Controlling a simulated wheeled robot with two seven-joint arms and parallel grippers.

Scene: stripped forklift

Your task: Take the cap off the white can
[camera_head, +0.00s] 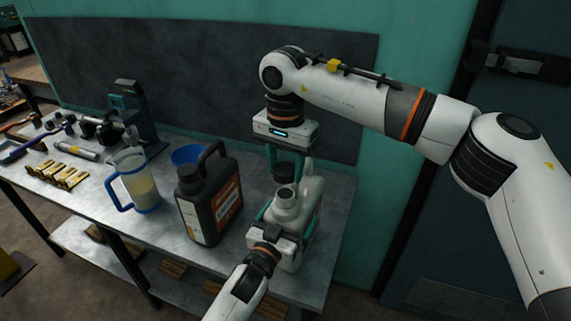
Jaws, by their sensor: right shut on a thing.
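The white can (312,202) stands upright near the right end of the workbench, its neck pointing up. My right gripper (286,171) comes down from above and is shut on the dark cap (284,174). The cap is right over the can's neck (287,192), which looks uncovered; any small gap between them is hard to judge. My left gripper (279,223) reaches in from the front at the can's near side, with its fingers beside the can body. Whether they press on it cannot be made out.
A black jug (208,203) stands close left of the can. The workbench (175,239) has a bare front strip.

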